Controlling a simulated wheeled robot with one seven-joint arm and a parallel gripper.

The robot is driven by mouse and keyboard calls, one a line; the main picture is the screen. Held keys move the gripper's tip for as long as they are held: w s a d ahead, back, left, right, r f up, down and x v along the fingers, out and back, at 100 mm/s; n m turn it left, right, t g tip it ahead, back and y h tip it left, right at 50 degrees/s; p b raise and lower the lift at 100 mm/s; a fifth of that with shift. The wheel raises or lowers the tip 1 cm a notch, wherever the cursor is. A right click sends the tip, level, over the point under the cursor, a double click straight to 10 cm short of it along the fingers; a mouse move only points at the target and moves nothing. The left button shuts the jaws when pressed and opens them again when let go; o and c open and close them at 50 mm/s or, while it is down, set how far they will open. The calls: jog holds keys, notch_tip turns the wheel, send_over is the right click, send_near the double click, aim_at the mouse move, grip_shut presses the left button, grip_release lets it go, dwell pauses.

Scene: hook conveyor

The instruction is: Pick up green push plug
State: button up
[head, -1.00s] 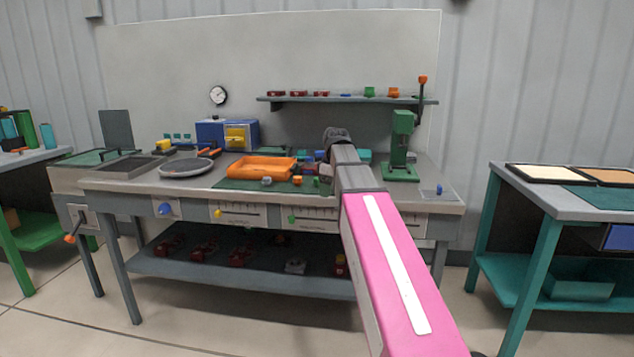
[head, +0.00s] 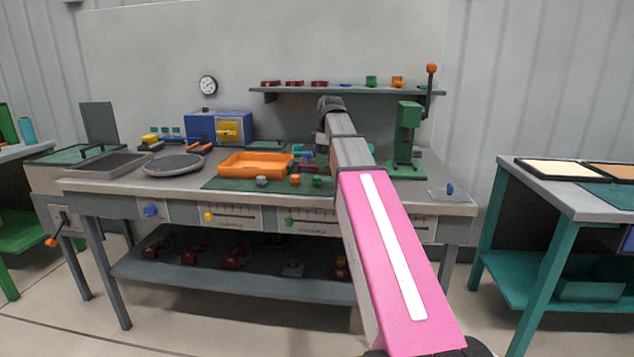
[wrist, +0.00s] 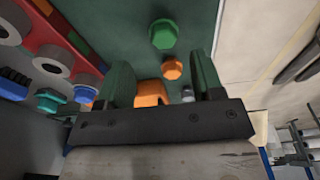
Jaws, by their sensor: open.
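A small green plug (head: 317,181) sits on the dark green mat (head: 228,184) on the workbench, just left of my arm in the head view. In the wrist view a green hexagonal plug (wrist: 163,35) lies on the mat beyond my fingertips. My gripper (wrist: 163,72) is open, with its two green fingers apart and nothing held. An orange hexagonal plug (wrist: 173,69) shows between the fingers, apart from them as far as I can tell. In the head view my gripper is not clearly visible behind the arm.
An orange tray (head: 255,164) and a grey plug (head: 262,181) are left of the green plug. A red block with grey rings (wrist: 55,55) is at the wrist view's left. A green press (head: 408,135) stands right of my arm. The wall shelf (head: 345,91) holds small parts.

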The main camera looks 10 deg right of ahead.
aim_at(317, 177)
jog(key=shift+a+f, duration=0.3)
jog(key=shift+f, duration=0.9)
jog(key=shift+a+f, duration=0.25)
jog(key=shift+f, duration=1)
jog(key=shift+a+f, duration=0.3)
jog(key=shift+f, duration=0.9)
jog(key=c, duration=0.8)
